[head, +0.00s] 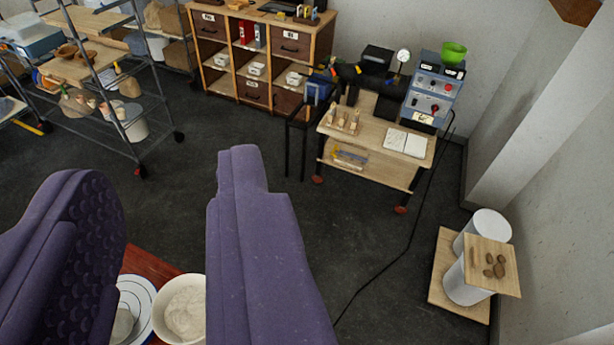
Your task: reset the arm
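My gripper (172,215) shows as two large purple fingers at the lower left, close to the camera. The left finger has a dimpled inner pad and the right finger stands upright near the middle. A wide gap separates them, and nothing is held between them. The fingers point out over the dark floor. The rest of my arm is not in view.
Below the fingers, a plate (142,291) and a bowl with pale contents (182,308) sit on a reddish surface (150,265). A wheeled shelf rack (150,100) stands left, a drawer cabinet (262,62) behind, a wooden cart (375,160) right. The floor (250,135) between is clear.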

